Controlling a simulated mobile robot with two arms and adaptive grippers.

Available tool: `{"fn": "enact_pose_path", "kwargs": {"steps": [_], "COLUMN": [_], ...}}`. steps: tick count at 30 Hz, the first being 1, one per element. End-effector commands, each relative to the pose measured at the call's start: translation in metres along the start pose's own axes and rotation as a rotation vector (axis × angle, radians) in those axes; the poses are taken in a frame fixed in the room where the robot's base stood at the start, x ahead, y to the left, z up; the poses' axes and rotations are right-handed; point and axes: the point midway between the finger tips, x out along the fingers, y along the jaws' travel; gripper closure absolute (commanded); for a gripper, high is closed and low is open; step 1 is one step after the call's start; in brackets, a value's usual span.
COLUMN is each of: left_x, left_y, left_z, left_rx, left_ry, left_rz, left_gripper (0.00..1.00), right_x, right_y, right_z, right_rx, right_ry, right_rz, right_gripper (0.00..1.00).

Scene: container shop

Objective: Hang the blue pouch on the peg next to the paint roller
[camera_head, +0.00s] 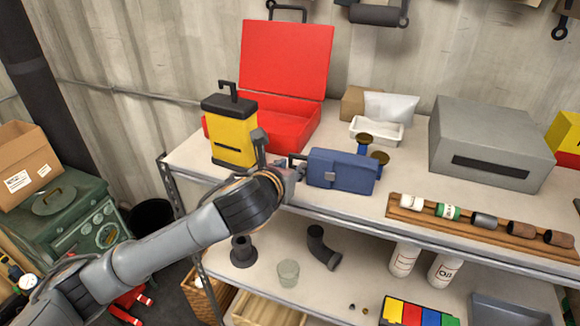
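The blue pouch (341,171) lies on the upper shelf near its front edge, with a dark loop at its left end. My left gripper (279,157) is just left of the pouch, close to this loop. Its fingers look spread, one dark and upright on the left, the other beside the pouch's left end. Whether the right finger touches the pouch I cannot tell. The paint roller (375,15) hangs on the back wall at the top, its upper part cut off. I cannot make out a free peg beside it. My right gripper is not in view.
A white tray (377,131), a grey box (490,142) and a wooden rack (400,211) of small cylinders stand right. Dark round-topped objects (366,140) adjoin the pouch.

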Motion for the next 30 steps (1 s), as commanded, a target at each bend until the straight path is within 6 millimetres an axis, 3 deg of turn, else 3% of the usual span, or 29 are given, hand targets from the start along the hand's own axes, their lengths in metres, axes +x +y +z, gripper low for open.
{"fn": "enact_pose_path", "kwargs": {"steps": [10, 14, 30], "left_x": [-0.001, -0.011, -0.109], "left_y": [0.0, 0.0, 0.0], "left_z": [0.002, 0.002, 0.003], "left_rx": [0.0, 0.001, 0.0], "left_ry": [-0.001, -0.003, -0.004], "left_rz": [0.0, -0.001, -0.002], "left_gripper": [0.6, 0.6, 0.6], "right_x": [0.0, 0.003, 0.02], "right_y": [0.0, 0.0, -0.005], "right_z": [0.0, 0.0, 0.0], "right_rx": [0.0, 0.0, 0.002], "right_ry": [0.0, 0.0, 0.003], "right_rz": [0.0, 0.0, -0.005], "right_gripper": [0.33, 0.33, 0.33]}}
